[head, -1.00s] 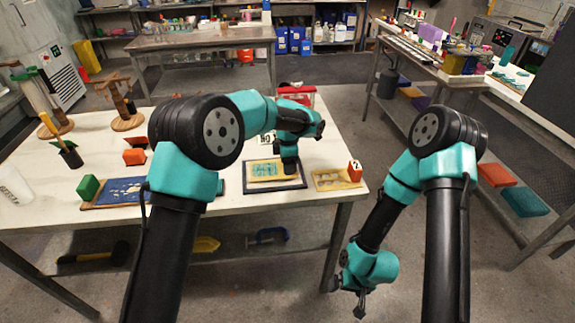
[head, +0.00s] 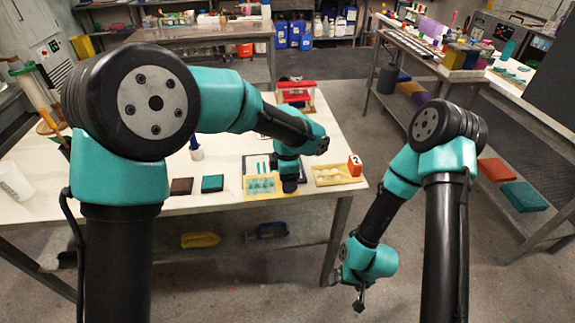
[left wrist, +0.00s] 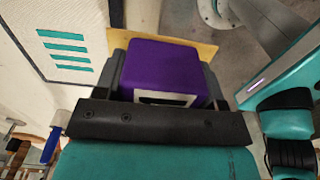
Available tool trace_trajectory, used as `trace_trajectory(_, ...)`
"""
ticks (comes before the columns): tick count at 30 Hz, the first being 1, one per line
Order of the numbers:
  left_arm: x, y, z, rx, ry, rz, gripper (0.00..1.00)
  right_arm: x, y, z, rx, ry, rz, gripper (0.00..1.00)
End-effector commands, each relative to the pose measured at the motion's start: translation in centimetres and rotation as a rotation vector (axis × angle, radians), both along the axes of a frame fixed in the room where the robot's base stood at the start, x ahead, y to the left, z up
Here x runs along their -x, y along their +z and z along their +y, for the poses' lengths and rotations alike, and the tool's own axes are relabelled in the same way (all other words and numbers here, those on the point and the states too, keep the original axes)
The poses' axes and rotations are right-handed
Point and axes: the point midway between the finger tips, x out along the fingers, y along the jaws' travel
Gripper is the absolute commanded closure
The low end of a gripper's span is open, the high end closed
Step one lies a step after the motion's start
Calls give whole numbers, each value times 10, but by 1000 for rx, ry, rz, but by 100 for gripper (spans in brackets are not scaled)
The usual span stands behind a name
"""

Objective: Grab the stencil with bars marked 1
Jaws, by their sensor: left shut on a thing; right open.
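The yellow bar stencil (head: 258,190) shows in the head view at the table's front edge, in front of a dark-framed board. A white sheet (head: 250,165) on that board bears teal bars. In the left wrist view the sheet (left wrist: 66,55) lies to the left. My left gripper (head: 290,188) is shut on the stencil's purple block (left wrist: 163,65), with the yellow plate (left wrist: 190,36) behind it. The block's white label is mostly hidden, so its number cannot be read. I cannot tell the stencil's height. My right gripper (head: 359,300) is open and empty, low beside the table.
Another yellow stencil (head: 328,176) with round marks and an orange block marked 2 (head: 355,165) lies on the right. A brown pad (head: 181,187) and a teal pad (head: 212,183) lie left of the held stencil. A red-topped stand (head: 296,86) is behind.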

Motion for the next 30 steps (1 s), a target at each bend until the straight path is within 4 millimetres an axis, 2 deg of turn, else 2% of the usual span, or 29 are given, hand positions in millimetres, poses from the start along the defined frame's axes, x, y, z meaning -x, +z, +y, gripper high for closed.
trace_trajectory(3,18,2,2,0,-2,0,60,0,0,0,0,0,0,7)
trace_trajectory(9,31,3,3,1,-1,-1,60,0,0,0,0,0,0,7)
trace_trajectory(26,31,3,4,1,1,0,60,0,0,0,0,0,0,7)
trace_trajectory(30,28,3,11,3,17,1,60,0,0,0,0,0,0,7)
